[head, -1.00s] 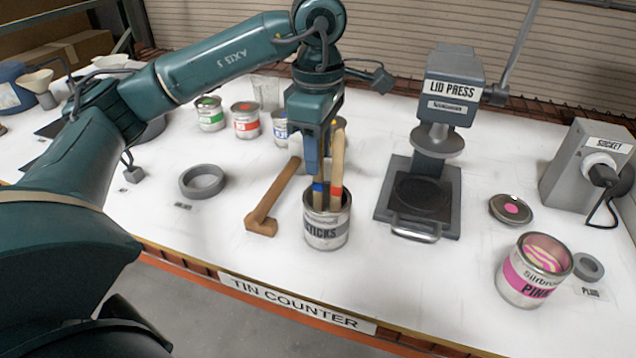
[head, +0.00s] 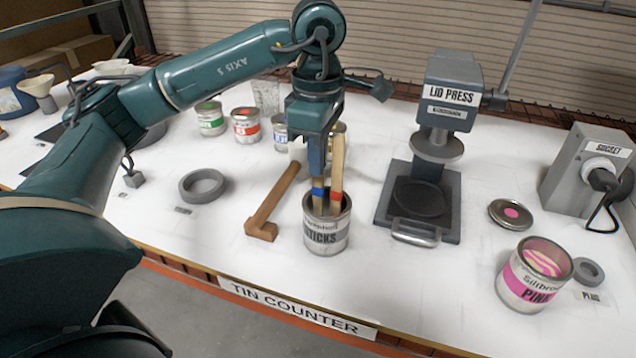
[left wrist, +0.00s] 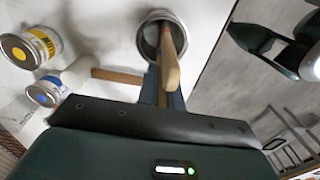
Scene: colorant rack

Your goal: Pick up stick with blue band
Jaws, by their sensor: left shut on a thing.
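The stick with the blue band (head: 318,190) stands in the tin marked STICKS (head: 326,238). My left gripper (head: 317,168) points straight down above the tin and is shut on this stick, just above its blue band. The gripper hides the stick's upper part. A second wooden stick, with a red band (head: 336,196), stands close to its right in the same tin. In the left wrist view, the tin (left wrist: 152,38) is seen from above, with a wooden stick (left wrist: 170,62) reaching toward the camera. My right gripper is not in view.
A wooden mallet-like tool (head: 272,205) lies left of the tin, near a grey ring (head: 202,187). The lid press (head: 425,190) stands to the right. An open pink tin (head: 533,275) and its lid (head: 510,214) are further right. Small paint tins (head: 246,126) stand behind.

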